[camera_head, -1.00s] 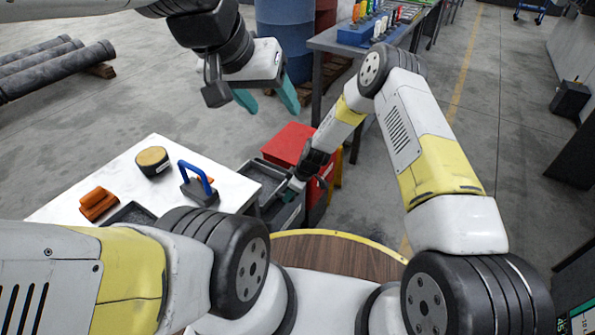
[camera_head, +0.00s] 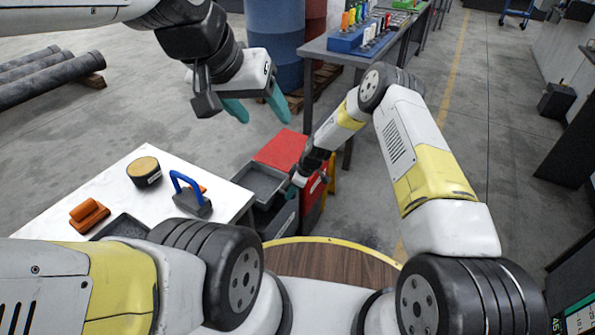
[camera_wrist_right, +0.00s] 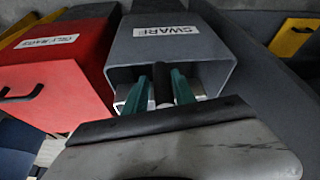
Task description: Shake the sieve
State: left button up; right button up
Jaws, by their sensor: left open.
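A grey open rectangular tray (camera_head: 250,174), which seems to be the sieve, is over a dark bin (camera_head: 272,218) between the white table and the red box. My right gripper (camera_head: 299,179) is at its right side. In the right wrist view the teal fingers of that gripper (camera_wrist_right: 160,90) stand on both sides of a short dark bar (camera_wrist_right: 163,82), which seems to be the handle. The finger contact is partly hidden. My left gripper (camera_head: 262,112) is open and empty, high above the floor beyond the white table.
The white table (camera_head: 98,191) holds a round yellow-topped block (camera_head: 143,167), an orange float (camera_head: 88,214), a blue-handled tool (camera_head: 190,192) and a black tray (camera_head: 124,226). A red box (camera_head: 283,149) adjoins the bin. Blue and red barrels stand behind, beside a long grey workbench (camera_head: 330,55).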

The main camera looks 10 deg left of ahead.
jog(key=shift+o, duration=0.3)
jog(key=v, duration=0.7)
jog(key=shift+r, duration=0.35)
jog(key=shift+d, duration=0.15)
